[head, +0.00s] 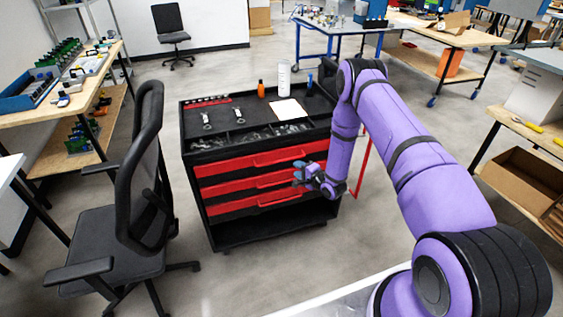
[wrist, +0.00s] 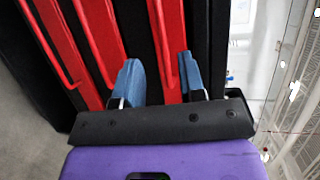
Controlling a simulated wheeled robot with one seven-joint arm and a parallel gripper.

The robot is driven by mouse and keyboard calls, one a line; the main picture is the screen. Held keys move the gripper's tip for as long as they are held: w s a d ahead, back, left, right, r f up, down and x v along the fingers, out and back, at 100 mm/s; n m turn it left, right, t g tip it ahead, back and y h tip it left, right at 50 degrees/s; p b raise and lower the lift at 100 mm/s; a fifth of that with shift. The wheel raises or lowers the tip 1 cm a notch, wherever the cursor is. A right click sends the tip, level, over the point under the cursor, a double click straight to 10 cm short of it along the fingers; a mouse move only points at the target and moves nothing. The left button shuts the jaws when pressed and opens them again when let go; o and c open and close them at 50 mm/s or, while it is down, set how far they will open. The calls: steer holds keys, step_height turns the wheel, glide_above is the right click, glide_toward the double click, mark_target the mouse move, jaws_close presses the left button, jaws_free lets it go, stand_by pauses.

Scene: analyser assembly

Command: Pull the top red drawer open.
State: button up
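The tool cart has three red drawers, all of which look shut. The top red drawer (head: 235,164) has a long red bar handle (head: 281,158). In the wrist view the drawers stand as upright strips, and the rightmost one (wrist: 170,50) appears to be the top drawer. My gripper (head: 298,174) is at the right part of the drawer fronts. In the wrist view its two blue fingers (wrist: 160,80) are apart, with the rightmost strip's handle (wrist: 157,40) lined up in the gap between them. I cannot tell whether the fingers touch the handle.
The cart's black top (head: 250,118) carries wrenches, an orange bottle (head: 261,90), a white cylinder (head: 284,78) and paper. A black office chair (head: 128,210) stands close to the cart's left. Open floor (head: 260,265) lies in front of the cart.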

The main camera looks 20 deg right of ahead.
mark_target(281, 161)
steer(key=x, duration=1)
steer(key=shift+w+a+f, duration=0.1)
steer(key=shift+w+a, duration=0.05)
steer(key=shift+w, duration=0.2)
steer(key=shift+c, duration=0.2)
jaws_close()
